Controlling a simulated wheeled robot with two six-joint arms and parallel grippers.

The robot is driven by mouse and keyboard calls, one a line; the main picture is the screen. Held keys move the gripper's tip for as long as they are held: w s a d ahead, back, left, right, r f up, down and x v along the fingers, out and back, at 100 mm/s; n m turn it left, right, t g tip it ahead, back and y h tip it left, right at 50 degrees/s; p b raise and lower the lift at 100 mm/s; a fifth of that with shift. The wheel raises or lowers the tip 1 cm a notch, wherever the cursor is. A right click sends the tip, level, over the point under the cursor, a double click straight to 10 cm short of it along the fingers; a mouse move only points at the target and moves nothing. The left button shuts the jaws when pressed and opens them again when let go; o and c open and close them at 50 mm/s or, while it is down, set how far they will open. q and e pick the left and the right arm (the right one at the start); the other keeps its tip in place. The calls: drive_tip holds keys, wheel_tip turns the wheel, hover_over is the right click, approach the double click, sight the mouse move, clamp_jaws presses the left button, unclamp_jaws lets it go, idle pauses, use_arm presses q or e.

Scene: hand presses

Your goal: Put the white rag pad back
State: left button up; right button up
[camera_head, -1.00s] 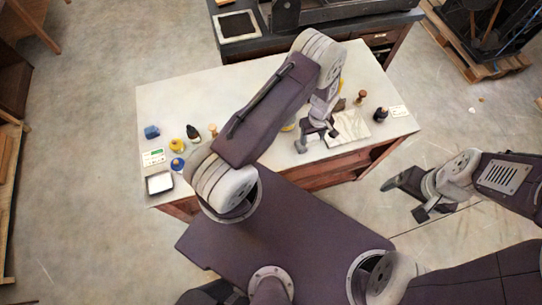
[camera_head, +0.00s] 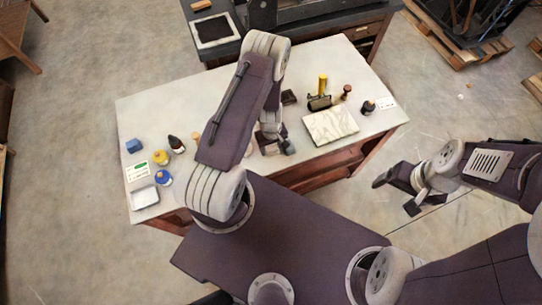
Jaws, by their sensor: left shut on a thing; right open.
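My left gripper (camera_head: 273,143) is over the front middle of the pale worktable (camera_head: 225,92), left of a marbled slab (camera_head: 331,125). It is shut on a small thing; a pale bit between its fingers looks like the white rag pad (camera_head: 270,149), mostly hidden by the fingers. I cannot tell whether it touches the table. A shallow tray (camera_head: 144,197) with a white inside sits at the table's front left corner. My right gripper (camera_head: 395,195) is open and empty, off the table's right front, over the floor.
A yellow-handled roller (camera_head: 321,86), a wooden-knobbed tool (camera_head: 346,91) and a dark bottle (camera_head: 367,106) stand near the slab. A blue block (camera_head: 134,146), a yellow-lidded jar (camera_head: 160,157), another dark bottle (camera_head: 176,144) and a blue jar (camera_head: 164,178) stand at the left. A dark press bench is behind.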

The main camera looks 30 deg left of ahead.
sight(270, 152)
use_arm(q)
drive_tip(key=shift+s+a, duration=0.2)
wheel_tip(270, 152, down, 4)
drive_tip(key=b, duration=0.4)
drive_tip(key=shift+f, duration=0.15)
drive_tip(key=shift+r+p, duration=0.25)
drive_tip(key=shift+p, duration=0.05)
drive_tip(key=shift+f, duration=0.25)
drive_tip(key=o, duration=1.2)
drive_tip(key=shift+r, duration=0.1)
drive_tip(key=shift+o, duration=0.6)
drive_tip(key=shift+r, duration=0.1)
